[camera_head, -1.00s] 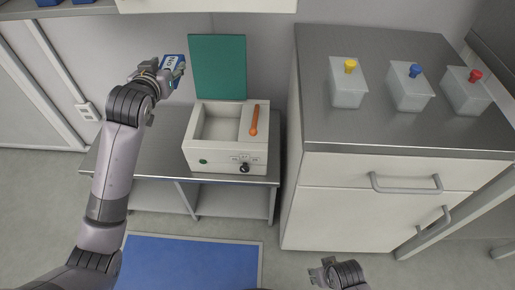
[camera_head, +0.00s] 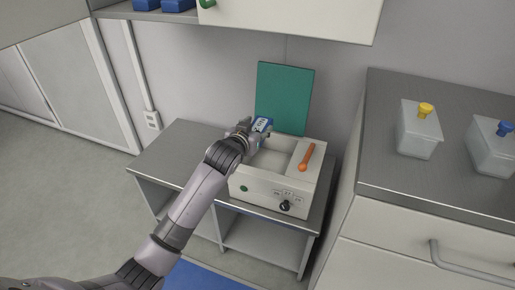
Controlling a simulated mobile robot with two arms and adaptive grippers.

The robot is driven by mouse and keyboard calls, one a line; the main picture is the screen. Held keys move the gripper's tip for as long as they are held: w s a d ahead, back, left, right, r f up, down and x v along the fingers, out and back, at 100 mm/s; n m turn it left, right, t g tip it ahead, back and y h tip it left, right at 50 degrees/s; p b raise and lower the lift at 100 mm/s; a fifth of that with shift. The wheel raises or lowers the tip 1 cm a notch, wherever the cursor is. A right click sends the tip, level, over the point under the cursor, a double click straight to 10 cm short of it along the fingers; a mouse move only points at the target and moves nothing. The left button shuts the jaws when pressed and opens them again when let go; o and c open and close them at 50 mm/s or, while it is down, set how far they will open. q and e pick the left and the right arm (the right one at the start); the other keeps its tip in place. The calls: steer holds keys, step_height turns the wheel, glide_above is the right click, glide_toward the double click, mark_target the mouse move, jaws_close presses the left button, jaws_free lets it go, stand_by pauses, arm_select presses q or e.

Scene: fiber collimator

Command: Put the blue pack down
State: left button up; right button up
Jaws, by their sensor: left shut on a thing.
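The blue pack (camera_head: 262,124) is a small blue and white block with lettering. My left gripper (camera_head: 256,133) is shut on it and holds it at the back left part of the white box device (camera_head: 262,190). The device has an open green lid (camera_head: 284,97) standing up at the back and an open compartment. My gripper hides part of the compartment and of the pack. I cannot tell whether the pack touches the device. My right gripper is not in view.
The device stands on a low metal bench (camera_head: 170,155), which is clear on its left. An orange handle (camera_head: 306,158) lies on the device's right side. A shelf hangs above.

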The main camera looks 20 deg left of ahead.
arm_select(q)
step_height(320, 180, down, 6)
steer(key=b, duration=0.1)
steer(key=shift+b, duration=0.35)
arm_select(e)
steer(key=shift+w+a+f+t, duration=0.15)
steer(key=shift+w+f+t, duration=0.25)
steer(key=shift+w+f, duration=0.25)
arm_select(q)
steer(key=shift+f, duration=0.15)
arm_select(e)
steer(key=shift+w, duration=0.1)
arm_select(q)
steer(key=shift+f, duration=0.5)
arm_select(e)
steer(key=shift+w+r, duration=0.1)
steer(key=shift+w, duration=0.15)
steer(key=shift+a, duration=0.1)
arm_select(q)
steer(key=o, duration=1.2)
